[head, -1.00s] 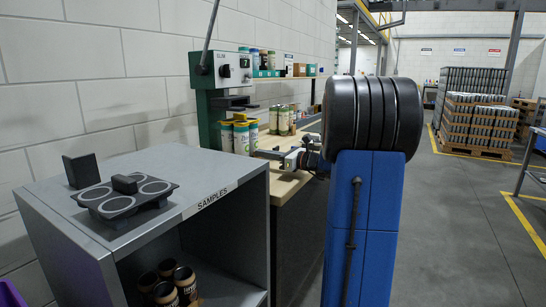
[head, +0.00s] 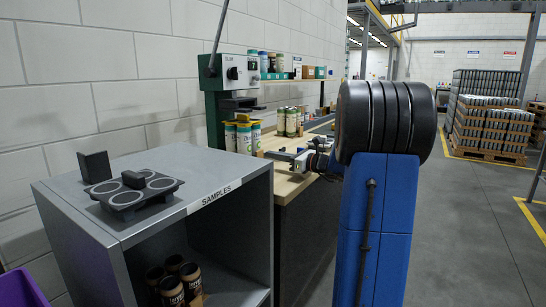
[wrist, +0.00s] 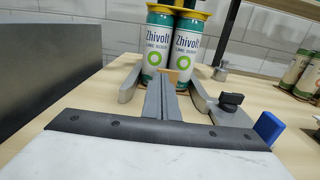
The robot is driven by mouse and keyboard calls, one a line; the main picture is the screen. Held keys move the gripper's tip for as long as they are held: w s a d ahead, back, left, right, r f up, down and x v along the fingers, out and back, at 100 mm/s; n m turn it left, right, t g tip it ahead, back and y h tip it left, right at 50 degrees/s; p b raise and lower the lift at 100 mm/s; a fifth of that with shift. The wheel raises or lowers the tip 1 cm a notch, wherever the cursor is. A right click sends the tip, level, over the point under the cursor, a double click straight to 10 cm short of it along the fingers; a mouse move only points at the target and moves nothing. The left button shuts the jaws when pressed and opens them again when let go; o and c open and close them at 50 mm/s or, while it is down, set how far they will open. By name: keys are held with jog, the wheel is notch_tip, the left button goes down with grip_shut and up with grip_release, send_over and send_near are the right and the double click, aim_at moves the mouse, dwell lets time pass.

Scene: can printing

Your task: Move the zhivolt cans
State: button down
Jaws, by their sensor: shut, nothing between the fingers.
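Two Zhivolt cans, white with green bands, stand side by side in the wrist view: the left can (wrist: 158,45) and the right can (wrist: 186,48). A yellow piece covers their tops. In the head view, cans with yellow tops (head: 244,138) stand at the foot of the green press (head: 213,105). My gripper (wrist: 168,84) is shut and empty, its fingers together just in front of the two cans, low near the bench top. In the head view my gripper (head: 280,156) is small and partly hidden by my arm. Whether the fingertips touch the cans cannot be told.
Grey curved guides (wrist: 130,82) and a blue block (wrist: 268,127) lie around the fingers. More cans (head: 286,121) stand further along the bench. The grey SAMPLES cabinet (head: 228,205) holds brown cans (head: 172,289) inside and a dark tray with ringed spots (head: 125,196) on top.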

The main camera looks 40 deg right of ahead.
jog(key=shift+v, duration=0.85)
jog(key=v, duration=0.8)
jog(key=shift+s+d, duration=0.1)
jog(key=shift+s, duration=0.15)
